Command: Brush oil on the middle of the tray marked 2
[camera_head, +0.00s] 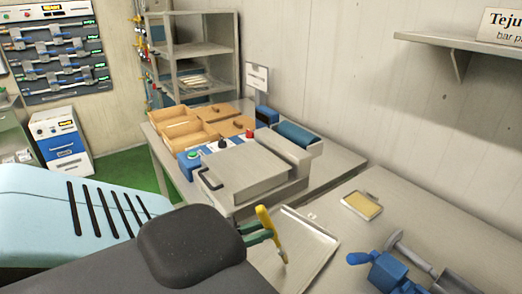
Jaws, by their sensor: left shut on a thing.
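My left gripper (262,236), with green fingers, is shut on a brush with a yellow handle (265,220). The brush slants down to the right, and its lower end is over a flat grey metal tray (312,246). I cannot tell whether it touches the tray. My own arm hides the tray's near left part. A small pale mark shows at the tray's far edge, but I cannot read a number. A small shallow dish with a yellowish inside (362,205) lies right of the tray. My right gripper is not in view.
A grey machine with a flat lid (245,170) and black handle stands behind the tray. Wooden boxes (190,128) sit farther back. A blue and grey device (385,272) stands at the front right. A wall shelf (450,42) juts out above. The table's right side has free room.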

